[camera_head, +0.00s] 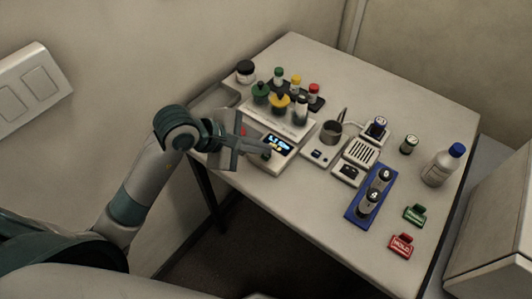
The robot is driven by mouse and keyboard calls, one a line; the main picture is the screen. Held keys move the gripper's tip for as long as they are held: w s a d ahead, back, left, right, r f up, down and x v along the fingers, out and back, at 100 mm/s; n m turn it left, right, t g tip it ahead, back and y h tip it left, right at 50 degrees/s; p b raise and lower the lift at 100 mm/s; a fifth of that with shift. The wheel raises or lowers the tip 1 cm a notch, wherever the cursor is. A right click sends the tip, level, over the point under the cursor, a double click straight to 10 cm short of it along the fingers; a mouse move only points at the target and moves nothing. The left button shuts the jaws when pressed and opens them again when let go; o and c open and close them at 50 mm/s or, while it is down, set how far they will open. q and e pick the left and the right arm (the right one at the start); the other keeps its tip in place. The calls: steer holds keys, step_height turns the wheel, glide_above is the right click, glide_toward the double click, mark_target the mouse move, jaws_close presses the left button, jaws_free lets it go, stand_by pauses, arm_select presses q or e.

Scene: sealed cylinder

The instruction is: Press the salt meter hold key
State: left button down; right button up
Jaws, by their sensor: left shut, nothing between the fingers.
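A white device with a lit display (278,143) stands at the table's left front edge; it may be the salt meter, but its labels are too small to read. My left gripper (266,152) is shut and empty, with its tips at the left side of that display. It hides part of the device's front face, and I cannot tell whether it touches a key. A smaller white device (317,155) with a metal cup (331,132) stands to the right. My right gripper is out of view.
Several colour-capped bottles (281,103) stand behind the display. A blue rack (360,213) holds dark-topped cylinders. The table's front middle is clear.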

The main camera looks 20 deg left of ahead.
arm_select(q)
steer(key=shift+r, duration=0.35)
steer(key=shift+r, duration=0.1)
step_height(320, 180, up, 5)
steer(key=p, duration=0.3)
stand_by(0.4)
stand_by(0.8)
